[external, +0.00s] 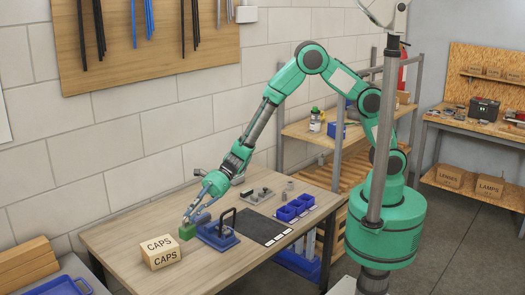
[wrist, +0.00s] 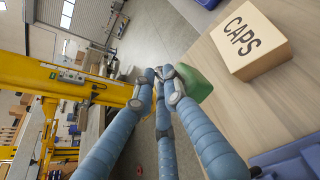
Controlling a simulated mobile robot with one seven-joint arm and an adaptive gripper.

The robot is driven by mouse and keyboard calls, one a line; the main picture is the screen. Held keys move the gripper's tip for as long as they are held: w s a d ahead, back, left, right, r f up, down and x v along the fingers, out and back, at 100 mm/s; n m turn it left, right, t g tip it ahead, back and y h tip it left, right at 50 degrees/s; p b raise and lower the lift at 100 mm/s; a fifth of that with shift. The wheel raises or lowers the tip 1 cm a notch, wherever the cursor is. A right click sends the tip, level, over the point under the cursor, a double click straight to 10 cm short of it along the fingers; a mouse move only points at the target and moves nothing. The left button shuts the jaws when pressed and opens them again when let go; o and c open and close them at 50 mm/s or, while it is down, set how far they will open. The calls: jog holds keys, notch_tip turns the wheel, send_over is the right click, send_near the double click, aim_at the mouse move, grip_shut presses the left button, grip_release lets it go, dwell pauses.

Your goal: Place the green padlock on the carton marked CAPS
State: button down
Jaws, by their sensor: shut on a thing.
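The green padlock (external: 187,231) is at my gripper's fingertips, near the far left part of the wooden table. My gripper (external: 190,217) points down and is shut on it. In the wrist view the padlock (wrist: 198,86) shows as a green block partly hidden by the fingers (wrist: 165,90). The carton marked CAPS (external: 160,252) stands on the table in front of the padlock, at the table's left end. The carton also shows in the wrist view (wrist: 250,42), apart from the padlock. I cannot tell whether the padlock touches the table.
A blue fixture with a black handle (external: 217,232) stands just right of my gripper. A dark mat (external: 255,226), several blue bins (external: 290,210) and a grey tray with small parts (external: 258,195) lie further right. The table (external: 205,269) is bare at its front.

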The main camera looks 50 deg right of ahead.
jog(key=w+d+m+t, duration=0.1)
jog(key=d, duration=0.5)
jog(key=shift+m+t+b, duration=0.4)
jog(key=w+a+f, duration=0.1)
jog(key=w+a, duration=0.8)
jog(key=a, duration=0.4)
jog(key=shift+w+f, duration=0.3)
jog(key=shift+w, duration=0.05)
jog(key=shift+f, duration=1.75)
jog(key=shift+f, duration=0.15)
jog(key=c, duration=1.8)
grip_release()
jog(key=shift+d, duration=0.1)
